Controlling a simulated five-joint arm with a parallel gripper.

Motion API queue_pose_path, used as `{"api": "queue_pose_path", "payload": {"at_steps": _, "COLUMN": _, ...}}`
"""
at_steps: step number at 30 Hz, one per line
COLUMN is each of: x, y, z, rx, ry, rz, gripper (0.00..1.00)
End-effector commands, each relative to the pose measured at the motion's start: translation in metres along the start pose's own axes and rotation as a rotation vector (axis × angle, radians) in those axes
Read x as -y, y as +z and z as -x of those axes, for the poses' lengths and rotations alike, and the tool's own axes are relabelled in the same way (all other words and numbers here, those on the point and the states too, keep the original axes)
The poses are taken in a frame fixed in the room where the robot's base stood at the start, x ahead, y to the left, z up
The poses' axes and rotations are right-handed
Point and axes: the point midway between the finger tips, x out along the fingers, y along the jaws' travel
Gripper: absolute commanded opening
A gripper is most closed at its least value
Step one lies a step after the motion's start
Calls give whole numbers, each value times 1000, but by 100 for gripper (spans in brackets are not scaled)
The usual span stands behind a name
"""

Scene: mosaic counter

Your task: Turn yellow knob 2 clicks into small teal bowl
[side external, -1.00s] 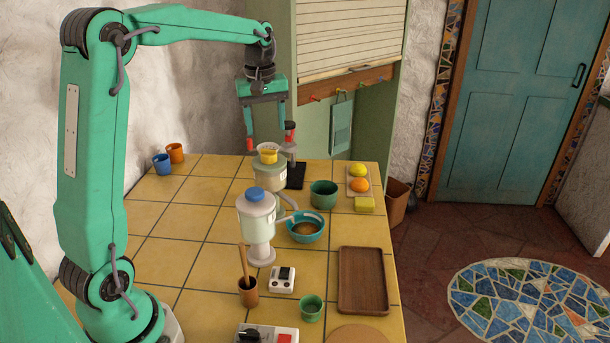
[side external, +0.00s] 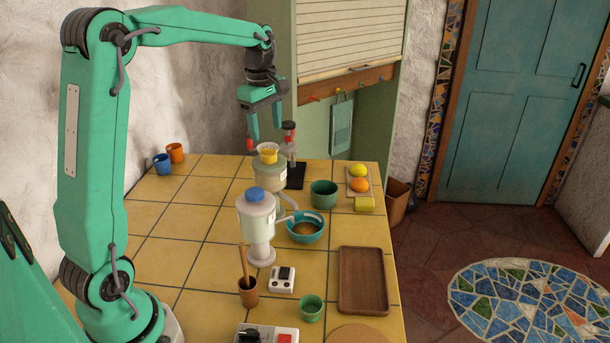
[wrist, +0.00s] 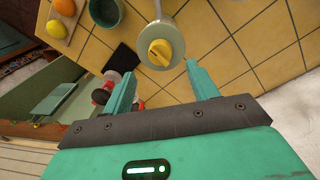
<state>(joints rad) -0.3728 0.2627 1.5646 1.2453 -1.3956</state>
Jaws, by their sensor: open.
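The yellow knob (side external: 268,153) sits on top of a pale green dispenser (side external: 272,178). In the wrist view the knob (wrist: 160,52) is a round yellow piece with a raised bar, centred ahead of my fingers. My gripper (side external: 264,138) is open and empty, just above and behind the knob; in the wrist view its fingertips (wrist: 160,72) lie apart, on either side of the knob's lower part. Contact cannot be told. A darker green bowl (side external: 323,195) stands farther back.
A blue-topped dispenser (side external: 257,225) stands in front of the yellow-knobbed one. A wooden tray (side external: 362,280) lies at right front. The left side of the tiled counter is mostly clear.

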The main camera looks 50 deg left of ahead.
Motion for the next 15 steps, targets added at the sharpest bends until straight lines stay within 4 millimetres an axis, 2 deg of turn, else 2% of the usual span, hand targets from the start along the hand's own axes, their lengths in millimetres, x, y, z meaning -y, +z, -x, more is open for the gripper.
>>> {"api": "queue_pose_path", "payload": {"at_steps": 15, "x": 0, "y": 1, "z": -58, "rx": 1, "ry": -3, "rz": -2, "gripper": 59}}
